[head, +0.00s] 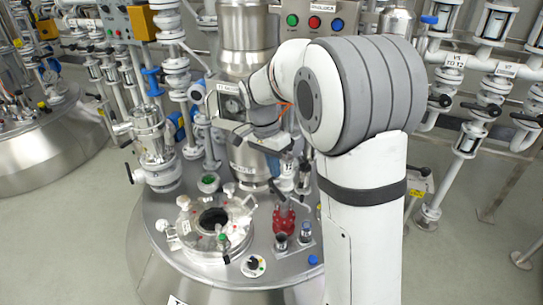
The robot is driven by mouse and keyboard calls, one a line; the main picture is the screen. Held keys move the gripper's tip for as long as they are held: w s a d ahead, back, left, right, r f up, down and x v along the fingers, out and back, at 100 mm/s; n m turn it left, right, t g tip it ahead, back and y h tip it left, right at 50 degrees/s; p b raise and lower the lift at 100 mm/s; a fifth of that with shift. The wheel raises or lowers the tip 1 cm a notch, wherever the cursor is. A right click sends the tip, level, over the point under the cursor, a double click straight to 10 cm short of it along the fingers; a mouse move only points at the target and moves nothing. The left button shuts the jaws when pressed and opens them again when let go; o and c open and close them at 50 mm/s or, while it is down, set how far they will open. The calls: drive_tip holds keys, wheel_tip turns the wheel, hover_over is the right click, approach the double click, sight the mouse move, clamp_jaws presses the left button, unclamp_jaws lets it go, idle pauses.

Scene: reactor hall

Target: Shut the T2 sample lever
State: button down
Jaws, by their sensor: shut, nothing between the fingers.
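My white and grey arm reaches in from the right. My gripper (270,142) shows small and dark at its end, in front of the steel column above the vessel lid. Its fingers look closed and empty, partly hidden by the wrist. Just below it is a sample fitting with a small white label (287,171), too small to read surely. A dark lever (276,188) slants there, above a flask of red liquid (284,218). I cannot tell whether the gripper touches the lever, or the lever's exact position.
The steel vessel lid (180,262) carries an open round manway (213,219), small dark cups (281,241) and a black knob (254,265). A white valve assembly (155,150) stands at left. A button panel (315,21) is behind. Pipes with valves (481,128) line the right. Floor is clear at left.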

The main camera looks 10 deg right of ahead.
drive_tip(key=w+a+r+m+p, duration=0.1)
drive_tip(key=w+r+m+p, duration=0.1)
drive_tip(key=w+m+p, duration=0.3)
drive_tip(key=b, duration=0.3)
approach(279, 194)
drive_tip(key=shift+n+g+h, duration=0.3)
drive_tip(key=shift+g+h, duration=0.1)
drive_tip(key=x, duration=0.7)
drive_tip(key=shift+w+a, duration=0.3)
